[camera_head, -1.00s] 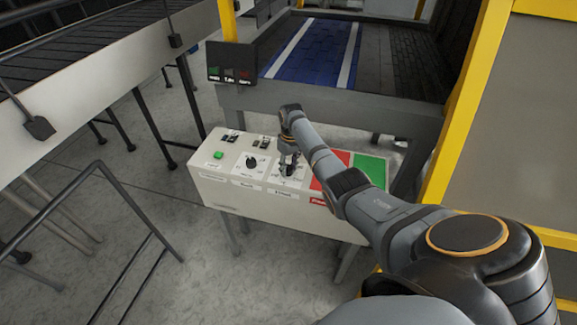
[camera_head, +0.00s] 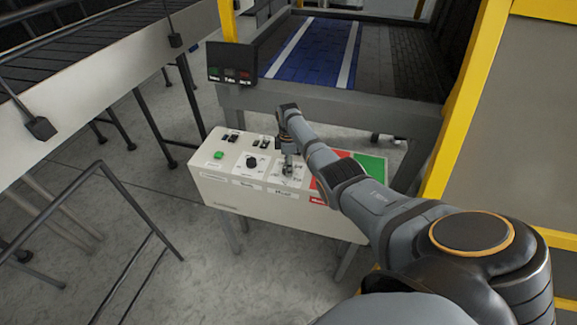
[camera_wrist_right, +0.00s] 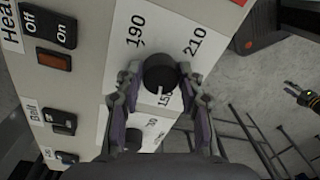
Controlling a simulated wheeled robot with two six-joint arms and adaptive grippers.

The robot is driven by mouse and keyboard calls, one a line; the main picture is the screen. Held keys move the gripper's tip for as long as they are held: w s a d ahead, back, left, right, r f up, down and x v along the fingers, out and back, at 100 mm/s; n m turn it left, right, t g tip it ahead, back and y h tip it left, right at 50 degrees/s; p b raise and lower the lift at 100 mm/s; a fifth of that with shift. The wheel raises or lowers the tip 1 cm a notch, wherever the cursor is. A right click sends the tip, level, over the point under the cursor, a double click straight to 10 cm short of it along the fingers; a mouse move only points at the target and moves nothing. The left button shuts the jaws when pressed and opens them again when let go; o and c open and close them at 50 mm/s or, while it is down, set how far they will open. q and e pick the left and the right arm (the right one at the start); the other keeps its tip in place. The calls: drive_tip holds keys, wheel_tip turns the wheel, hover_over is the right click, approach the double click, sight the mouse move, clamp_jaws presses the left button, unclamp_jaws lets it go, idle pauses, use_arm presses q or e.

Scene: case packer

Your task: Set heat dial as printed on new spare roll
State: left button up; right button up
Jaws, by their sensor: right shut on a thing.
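The heat dial (camera_wrist_right: 160,73) is a round black knob with a white pointer mark, on a white plate on the control box (camera_head: 230,202). The white mark points down the picture, close to 150. My right gripper (camera_wrist_right: 160,95) has its fingers on both sides of the knob and is shut on it. In the head view, the right gripper (camera_head: 288,168) covers the knob. A small dark piece (camera_wrist_right: 300,95) at the wrist view's right edge may be my left gripper. No spare roll is recognisable.
A second black dial (camera_head: 251,162) and a green button (camera_head: 218,155) are left of the gripper. Off/On switches (camera_wrist_right: 48,25) line the panel. A green pad (camera_head: 369,167) lies right. A small display (camera_head: 231,63) and a yellow frame (camera_head: 468,105) stand nearby.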

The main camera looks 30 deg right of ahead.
drive_tip(key=shift+w+r+n, duration=0.15)
drive_tip(key=shift+n, duration=1.15)
drive_tip(key=o, duration=1.2)
drive_tip(key=shift+r, duration=0.2)
drive_tip(key=r, duration=1.1)
drive_tip(key=shift+w+d+r, duration=0.1)
drive_tip(key=shift+w+r, duration=0.15)
drive_tip(key=shift+f, duration=0.1)
